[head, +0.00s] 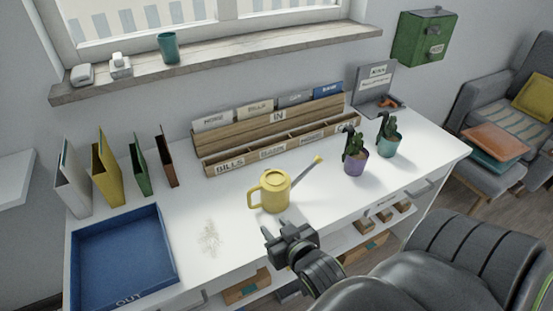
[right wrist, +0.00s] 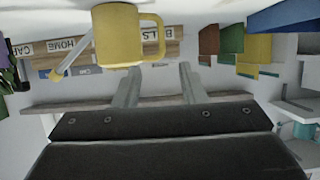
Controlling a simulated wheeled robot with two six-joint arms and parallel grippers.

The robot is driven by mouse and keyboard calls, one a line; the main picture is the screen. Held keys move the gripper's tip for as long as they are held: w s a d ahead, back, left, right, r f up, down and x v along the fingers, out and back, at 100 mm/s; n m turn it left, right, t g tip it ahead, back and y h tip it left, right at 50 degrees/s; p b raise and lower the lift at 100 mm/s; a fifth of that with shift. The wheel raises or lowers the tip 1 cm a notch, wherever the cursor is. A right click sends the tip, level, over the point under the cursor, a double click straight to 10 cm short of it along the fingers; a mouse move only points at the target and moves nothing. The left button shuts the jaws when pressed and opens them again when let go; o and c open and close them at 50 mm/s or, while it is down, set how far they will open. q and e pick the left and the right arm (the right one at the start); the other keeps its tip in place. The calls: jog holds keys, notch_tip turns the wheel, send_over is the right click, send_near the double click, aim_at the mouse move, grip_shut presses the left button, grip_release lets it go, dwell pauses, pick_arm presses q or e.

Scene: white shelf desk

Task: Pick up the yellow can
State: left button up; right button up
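The yellow can (head: 272,191) is a watering can with a handle on its left and a thin grey spout with a yellow tip pointing right. It stands upright on the white desk (head: 195,280). My right gripper (head: 284,234) is in front of the can, apart from it, near the desk's front edge. In the right wrist view, which looks upside down, the fingers of this gripper (right wrist: 162,68) are spread with nothing between them. The can (right wrist: 118,36) shows there beyond the fingertips, at the top. My left gripper is not in view.
A wooden organizer (head: 240,143) stands behind the can. Two potted plants, in a purple pot (head: 355,163) and a teal pot (head: 389,146), stand to its right. A blue tray (head: 165,235) and several upright binders (head: 104,170) are on the left.

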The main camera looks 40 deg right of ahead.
aim_at(250, 202)
jog(key=p+x, duration=0.1)
jog(key=x, duration=1.1)
jog(key=shift+w+r, duration=0.1)
jog(key=shift+w+d, duration=0.1)
jog(key=shift+w, duration=0.45)
jog(key=shift+f+p+x, duration=0.25)
jog(key=shift+p+x, duration=0.2)
jog(key=shift+x, duration=1.65)
jog(key=shift+s, duration=0.15)
jog(key=shift+c, duration=0.2)
grip_shut()
jog(key=shift+r, duration=0.1)
